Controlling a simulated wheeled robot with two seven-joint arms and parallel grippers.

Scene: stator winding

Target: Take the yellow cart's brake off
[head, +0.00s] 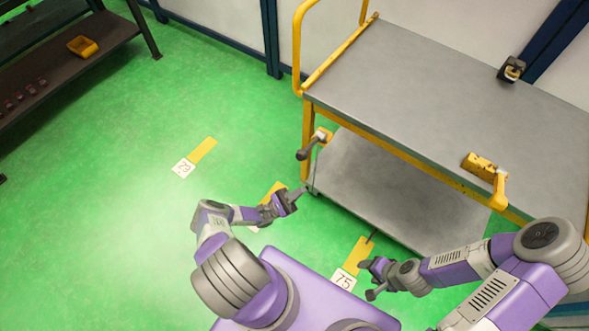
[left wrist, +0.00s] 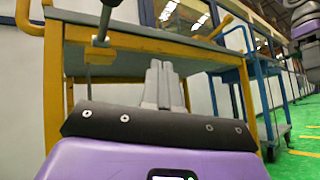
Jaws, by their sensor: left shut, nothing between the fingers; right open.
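The yellow cart (head: 440,85) has grey shelves and a yellow frame, and stands at the right in the head view. A dark-knobbed lever (head: 312,146) sits at its front left post, likely the brake. The lever (left wrist: 104,20) also hangs at the top left of the left wrist view. My left gripper (head: 299,192) is shut and empty, below the lever and apart from it; its closed fingers (left wrist: 160,82) point toward the cart. My right gripper (head: 367,279) is open and empty, in front of the cart's lower shelf.
A yellow block with a handle (head: 484,170) is on the cart's front edge, and a small black device (head: 511,69) at its back edge. A dark shelf (head: 60,70) stands far left. A blue cart (left wrist: 268,95) shows at right in the wrist view.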

